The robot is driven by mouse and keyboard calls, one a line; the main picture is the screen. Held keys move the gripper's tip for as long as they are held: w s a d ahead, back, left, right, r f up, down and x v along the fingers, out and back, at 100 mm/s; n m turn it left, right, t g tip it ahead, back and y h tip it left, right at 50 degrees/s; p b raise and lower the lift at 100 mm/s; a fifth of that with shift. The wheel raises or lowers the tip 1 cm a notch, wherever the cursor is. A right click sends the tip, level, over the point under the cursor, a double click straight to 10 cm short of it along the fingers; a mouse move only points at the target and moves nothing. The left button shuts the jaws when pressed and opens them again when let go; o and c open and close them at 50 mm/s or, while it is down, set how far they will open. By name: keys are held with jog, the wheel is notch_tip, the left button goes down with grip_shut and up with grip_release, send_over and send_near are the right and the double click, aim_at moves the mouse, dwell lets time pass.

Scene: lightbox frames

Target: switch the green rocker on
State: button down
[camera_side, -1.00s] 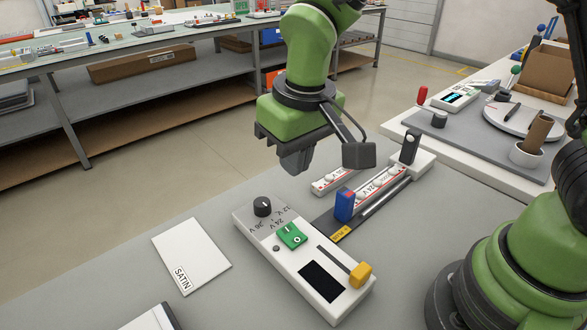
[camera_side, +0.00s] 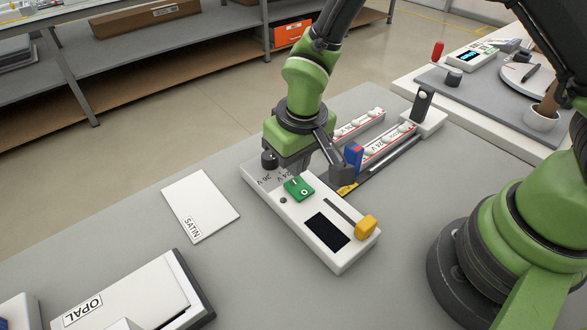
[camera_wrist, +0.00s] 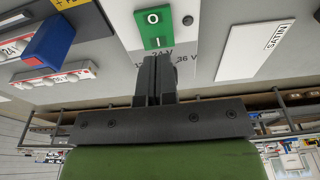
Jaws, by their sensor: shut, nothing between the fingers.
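I cannot tell which end is pressed down. My gripper (camera_wrist: 155,58) is shut and empty. Its fingertips are just beside the I end, over the voltage markings; contact cannot be made out. In the side view my gripper hides part of the dial area.
A yellow slider (camera_side: 366,227) is at the box's near right end. A blue and red block (camera_side: 353,156) stands beside the rail with white lamps (camera_side: 388,146). A SATIN card (camera_side: 201,206) and an OPAL panel (camera_side: 125,292) lie left, with bare table between.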

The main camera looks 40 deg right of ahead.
aim_at(293, 181)
jog(key=shift+w+f, duration=0.2)
jog(key=shift+f, duration=1.25)
jog(key=shift+w+f, duration=0.1)
jog(key=shift+f, duration=0.2)
jog(key=shift+s+r, duration=0.35)
jog(key=shift+s, duration=0.45)
jog(key=shift+r, duration=0.1)
notch_tip(293, 181, up, 14)
jog(key=s, duration=0.2)
jog(key=shift+w, duration=0.1)
